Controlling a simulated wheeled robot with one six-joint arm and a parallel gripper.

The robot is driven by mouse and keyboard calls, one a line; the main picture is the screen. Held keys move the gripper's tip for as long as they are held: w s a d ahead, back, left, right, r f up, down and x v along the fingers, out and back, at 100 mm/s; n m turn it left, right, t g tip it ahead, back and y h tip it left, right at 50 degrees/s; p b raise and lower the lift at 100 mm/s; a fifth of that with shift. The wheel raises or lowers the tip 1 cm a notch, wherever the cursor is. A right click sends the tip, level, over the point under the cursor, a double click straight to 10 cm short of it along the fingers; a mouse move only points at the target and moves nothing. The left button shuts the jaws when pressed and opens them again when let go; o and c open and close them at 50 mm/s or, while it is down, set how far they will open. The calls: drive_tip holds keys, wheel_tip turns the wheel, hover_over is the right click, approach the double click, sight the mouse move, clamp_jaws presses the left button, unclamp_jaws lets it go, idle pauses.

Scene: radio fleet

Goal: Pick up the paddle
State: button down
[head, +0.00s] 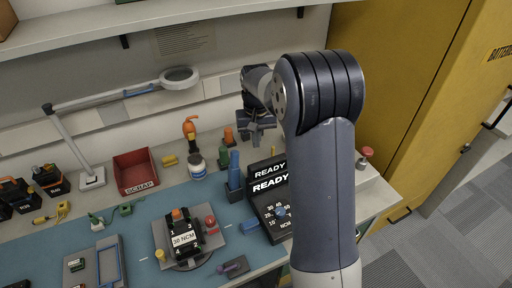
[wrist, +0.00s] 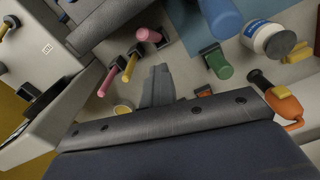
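I cannot tell for certain which thing is the paddle. Several small coloured handles show below in the wrist view: a pink one (wrist: 149,34), a second pink one (wrist: 112,76), a yellow one (wrist: 131,64), a green one (wrist: 217,62) and a blue one (wrist: 221,18). A small dark tool with a purple end (head: 233,267) lies at the front of the bench in the head view. My gripper (head: 257,138) is above the back of the bench, behind the READY box. Its fingers (wrist: 158,84) look closed together with nothing between them. My arm hides the bench's right part.
The READY box (head: 270,180) stands just in front of my gripper. A lamp arm (head: 110,98) and shelf (head: 150,15) are behind. Blue mat (head: 135,225) has bare patches.

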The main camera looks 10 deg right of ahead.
drive_tip(key=c, duration=2.2)
unclamp_jaws()
drive_tip(key=shift+c, duration=2.2)
unclamp_jaws()
drive_tip(key=shift+r, duration=0.2)
